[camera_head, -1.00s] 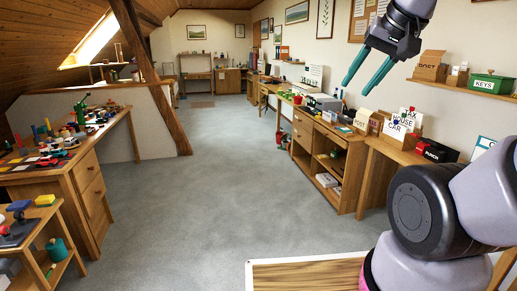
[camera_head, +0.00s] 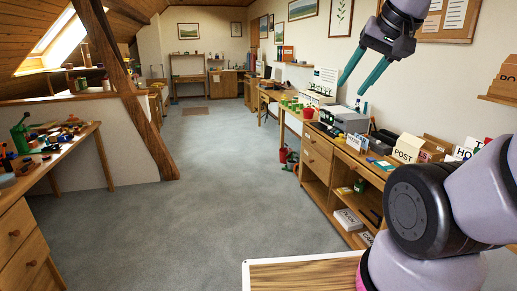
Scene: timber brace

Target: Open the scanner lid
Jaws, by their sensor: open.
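A grey box-shaped machine (camera_head: 342,118), which may be the scanner, stands on the wooden bench along the right wall. It is small at this distance, and I cannot tell the state of its lid. My gripper (camera_head: 352,87) hangs in the air at the upper right, its two teal fingers apart and nothing between them. In the picture it shows just above the grey machine, but it is much nearer to me and does not touch it.
The wooden bench (camera_head: 319,147) with drawers and open shelves runs along the right wall. A POST box (camera_head: 408,150) and signs stand nearer me. A cluttered workbench (camera_head: 60,163) is at the left, beside a slanting timber brace (camera_head: 127,92). The grey floor (camera_head: 205,190) between is clear.

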